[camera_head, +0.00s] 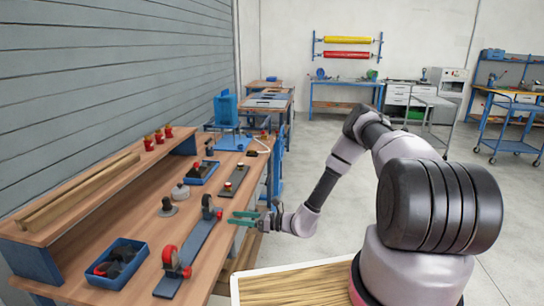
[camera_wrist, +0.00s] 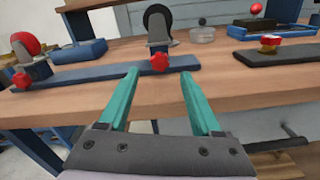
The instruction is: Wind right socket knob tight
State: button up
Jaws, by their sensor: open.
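A long blue-grey plate (camera_head: 199,245) lies on the wooden bench with a socket at each end. The right socket holds an upright caster with a black wheel (camera_wrist: 157,22), also seen at the plate's far end in the head view (camera_head: 206,200). Its red knob (camera_wrist: 159,62) is on the side facing me and shows small in the head view (camera_head: 219,213). The left socket has a red-wheeled caster (camera_head: 170,256) and a red knob (camera_wrist: 21,80). My gripper (camera_head: 240,218) has teal fingers, open and empty; in the wrist view (camera_wrist: 159,76) they point at the right knob, apparently short of it.
A blue bin (camera_head: 121,275) of dark parts with something red stands at the bench's near left. Farther along are a dark board (camera_head: 236,181) with knobs, a blue tray (camera_head: 200,177) and round grey parts.

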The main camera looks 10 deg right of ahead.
jog(key=v, duration=0.6)
jog(key=s+d+r+n+g+h, duration=0.1)
jog(key=r+n, duration=0.3)
jog(key=r, duration=0.5)
jog(key=s+d+r+n+g+h, duration=0.2)
jog(key=r+n+g+h, duration=0.1)
jog(key=r, duration=0.6)
jog(key=s+d+r+n+g+h, duration=0.2)
jog(key=r+n+g, duration=0.1)
jog(key=r+n, duration=0.4)
jog(key=shift+s+d+r+g+h, duration=0.3)
jog(key=shift+r+h, duration=0.1)
jog(key=shift+r, duration=0.6)
jog(key=s+d+r+n+t+h, duration=0.3)
jog(key=s+r, duration=0.5)
jog(key=r, duration=0.3)
jog(key=s+d+r+n+t+h, duration=0.3)
jog(key=s+d+r+t+h, duration=0.2)
jog(key=r, duration=0.7)
jog(key=s+d, duration=0.2)
jog(key=s, duration=0.2)
jog(key=shift+s+t, duration=0.15)
jog(key=shift+t, duration=0.15)
jog(key=shift+d, duration=0.1)
